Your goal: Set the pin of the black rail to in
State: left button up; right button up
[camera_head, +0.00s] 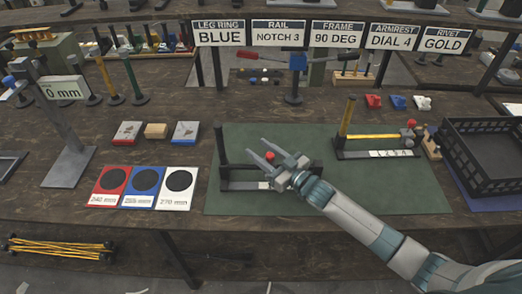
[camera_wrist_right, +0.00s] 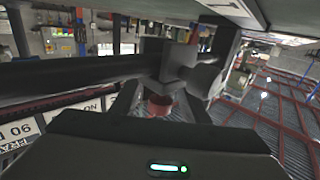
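The black rail (camera_head: 242,167) is on a stand on the green mat, level, with a dark post at its left. Its red pin (camera_head: 270,157) shows near the right end, between the fingers of my right gripper (camera_head: 258,148). In the right wrist view the red pin (camera_wrist_right: 160,103) sits between the two dark fingers, below the dark bar of the rail (camera_wrist_right: 80,72). The fingers are apart; I see no clear contact with the pin. How deep the pin sits cannot be told. My left gripper is not in view.
A yellow rail (camera_head: 372,136) on a numbered stand is to the right, with its own red pin (camera_head: 411,123). A black crate (camera_head: 487,172) is at the far right. Coloured cards (camera_head: 145,199) lie left of the green mat (camera_head: 390,196). Signs (camera_head: 277,33) stand behind.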

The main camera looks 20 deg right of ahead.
jog(key=shift+s, duration=0.1)
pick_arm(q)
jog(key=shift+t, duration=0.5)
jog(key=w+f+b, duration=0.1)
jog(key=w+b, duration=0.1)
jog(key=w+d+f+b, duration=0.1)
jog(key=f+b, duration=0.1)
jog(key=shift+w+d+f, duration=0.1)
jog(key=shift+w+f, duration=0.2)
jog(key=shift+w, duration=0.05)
pick_arm(e)
jog(key=v, duration=1.7)
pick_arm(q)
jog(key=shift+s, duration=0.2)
pick_arm(e)
jog(key=shift+s, duration=0.1)
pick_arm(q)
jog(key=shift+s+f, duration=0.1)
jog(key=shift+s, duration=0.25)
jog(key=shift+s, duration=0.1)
pick_arm(e)
jog(key=shift+s+d, duration=0.1)
